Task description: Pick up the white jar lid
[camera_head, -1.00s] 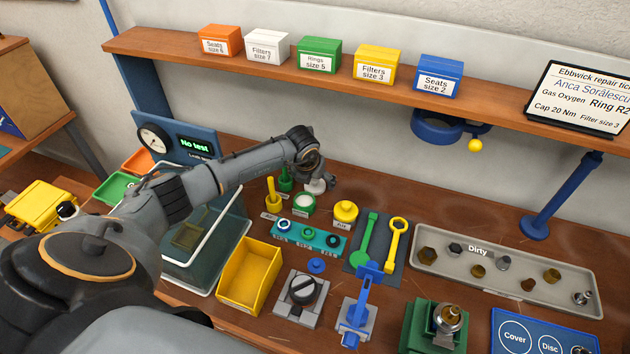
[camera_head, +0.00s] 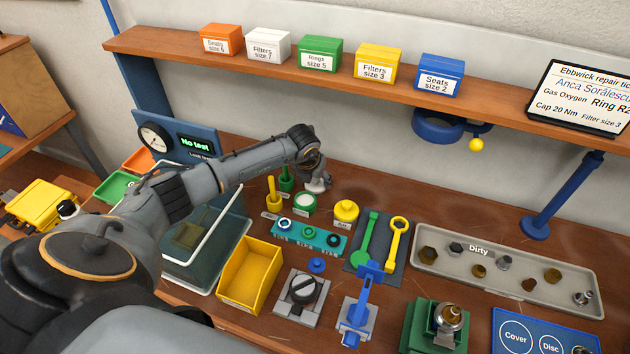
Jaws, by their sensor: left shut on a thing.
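My left gripper (camera_head: 318,184) is at the back of the bench, just behind and right of a small green jar (camera_head: 304,204). It is shut on a small pale piece, which I take to be the white jar lid (camera_head: 317,189); the fingers and the small size hide most of its outline. The green jar shows a white round surface inside its green rim. A yellow jar (camera_head: 346,210) with a knobbed top stands to the right of the gripper, apart from it. My right gripper is not in view.
Green and yellow upright holders (camera_head: 274,194) stand left of the jar. A teal ring tray (camera_head: 309,238), a yellow bin (camera_head: 249,276) and a dark mat with two wrenches (camera_head: 380,243) lie in front. A grey parts tray (camera_head: 505,268) is at right. A shelf (camera_head: 340,76) runs above.

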